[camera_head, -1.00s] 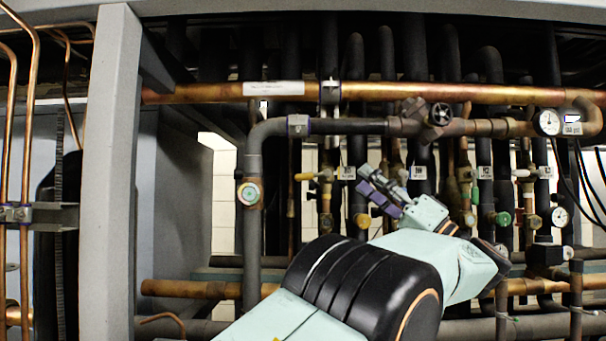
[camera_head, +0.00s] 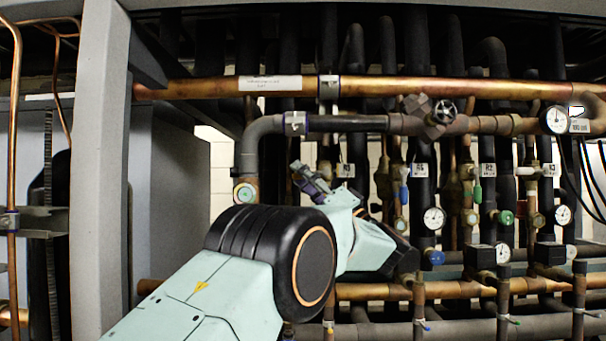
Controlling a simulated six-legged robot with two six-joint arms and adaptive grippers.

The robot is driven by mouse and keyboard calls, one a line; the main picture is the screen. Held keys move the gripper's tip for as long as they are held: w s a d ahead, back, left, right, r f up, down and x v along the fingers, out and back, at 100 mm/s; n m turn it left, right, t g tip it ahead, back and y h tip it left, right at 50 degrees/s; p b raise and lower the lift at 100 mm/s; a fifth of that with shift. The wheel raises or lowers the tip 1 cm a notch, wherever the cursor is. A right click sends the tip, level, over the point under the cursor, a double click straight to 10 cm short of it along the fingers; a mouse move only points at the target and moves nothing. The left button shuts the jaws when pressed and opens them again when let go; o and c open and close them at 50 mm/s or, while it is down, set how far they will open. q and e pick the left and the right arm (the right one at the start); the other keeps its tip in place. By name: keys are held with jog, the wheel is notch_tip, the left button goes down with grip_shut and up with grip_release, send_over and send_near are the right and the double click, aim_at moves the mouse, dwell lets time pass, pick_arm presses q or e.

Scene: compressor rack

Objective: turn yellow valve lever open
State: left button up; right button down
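My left gripper (camera_head: 302,178), with purple finger parts, is in front of the pipes at the left of the valve row. It covers the spot where the yellow valve lever showed before, so the lever is hidden now. The valve body (camera_head: 325,168) beside a white label shows just right of the fingers. I cannot tell whether the fingers touch the lever or whether they are open or shut. My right gripper is not in view.
A copper pipe (camera_head: 380,87) and a dark pipe with a round handwheel (camera_head: 444,112) run across above the gripper. Blue (camera_head: 403,194) and green (camera_head: 477,194) valve handles and gauges (camera_head: 434,218) are to the right. A grey post (camera_head: 98,170) stands at the left.

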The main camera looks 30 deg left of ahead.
pick_arm(q)
jog(key=shift+s+a+r, duration=0.1)
jog(key=shift+s+r, duration=0.3)
jog(key=shift+s+d+r, duration=0.2)
jog(key=shift+s, duration=0.15)
jog(key=shift+w+a+f, duration=0.2)
jog(key=shift+w+f, duration=0.15)
jog(key=shift+w, duration=0.25)
jog(key=c, duration=0.5)
jog(key=shift+s+d+r, duration=0.1)
jog(key=shift+s, duration=0.1)
grip_shut()
